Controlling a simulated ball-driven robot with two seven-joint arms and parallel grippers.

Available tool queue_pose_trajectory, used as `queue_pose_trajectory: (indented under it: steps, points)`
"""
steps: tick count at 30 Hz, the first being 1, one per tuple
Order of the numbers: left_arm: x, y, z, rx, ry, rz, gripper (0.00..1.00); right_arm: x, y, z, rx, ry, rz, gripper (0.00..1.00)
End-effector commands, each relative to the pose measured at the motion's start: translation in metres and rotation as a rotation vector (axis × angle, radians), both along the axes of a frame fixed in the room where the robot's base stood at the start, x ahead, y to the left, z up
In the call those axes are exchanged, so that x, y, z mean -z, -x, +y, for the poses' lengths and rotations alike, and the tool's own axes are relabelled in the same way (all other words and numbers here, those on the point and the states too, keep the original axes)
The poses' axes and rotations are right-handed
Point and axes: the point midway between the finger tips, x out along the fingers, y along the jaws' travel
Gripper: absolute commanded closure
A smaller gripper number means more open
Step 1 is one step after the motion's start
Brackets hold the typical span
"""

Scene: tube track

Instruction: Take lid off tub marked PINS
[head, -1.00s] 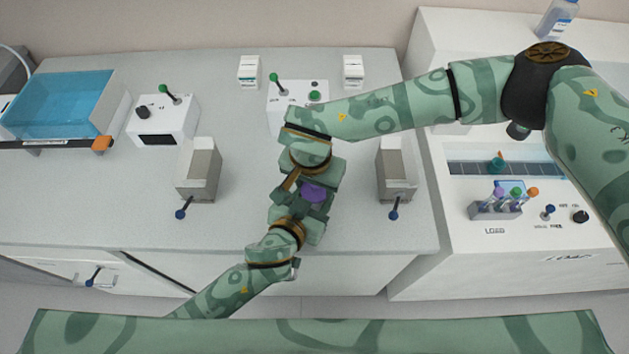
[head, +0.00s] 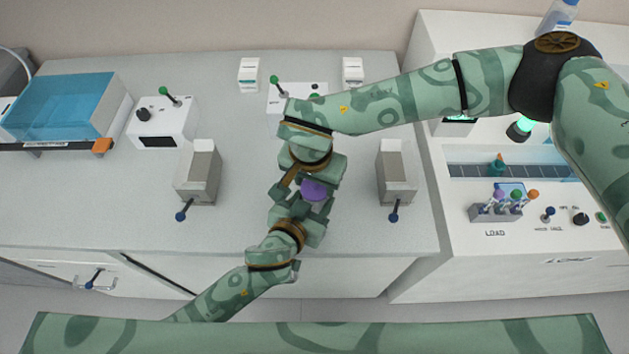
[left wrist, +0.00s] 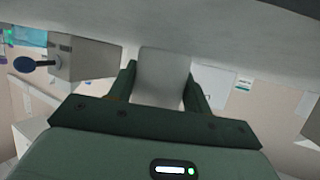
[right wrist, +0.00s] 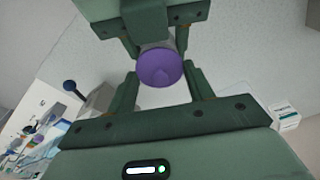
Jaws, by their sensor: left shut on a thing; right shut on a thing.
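A tub with a round purple lid (head: 314,190) is held between my two grippers over the middle bench. My left gripper (head: 308,205) comes from the near side and is shut on the pale tub body, which shows between its fingers in the left wrist view (left wrist: 163,78). My right gripper (head: 314,180) comes from the far side and is shut on the lid. In the right wrist view the purple lid (right wrist: 160,68) sits between its fingertips, against the greyish body. No PINS marking is readable. I cannot tell whether a gap separates lid and body.
Two grey blocks with blue-knobbed levers stand left (head: 198,175) and right (head: 396,170) of my grippers. A switch box (head: 290,97) and two small white boxes are behind. A blue-covered tray (head: 65,105) is far left. A rack of coloured tubes (head: 497,210) stands right.

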Motion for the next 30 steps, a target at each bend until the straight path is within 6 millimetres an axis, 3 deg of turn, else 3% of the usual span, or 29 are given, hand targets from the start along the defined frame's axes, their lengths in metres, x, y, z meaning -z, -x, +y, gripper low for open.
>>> queue_pose_trajectory:
  steps: [13,21,29,30]
  points:
    - [0.000,0.000,0.000,0.000,0.000,0.000,0.92,-0.005,0.000,0.000,0.000,-0.001,0.000,0.76]
    - [0.000,0.000,0.000,0.000,0.000,0.000,0.92,-0.038,-0.001,0.000,-0.001,0.000,-0.002,0.76]
    - [0.000,0.000,0.000,0.000,0.000,0.000,0.92,-0.044,0.000,0.000,0.000,0.000,0.000,0.76]
    - [0.000,0.000,0.000,0.000,0.000,0.000,0.48,-0.044,0.000,0.000,0.000,0.000,0.000,0.76]
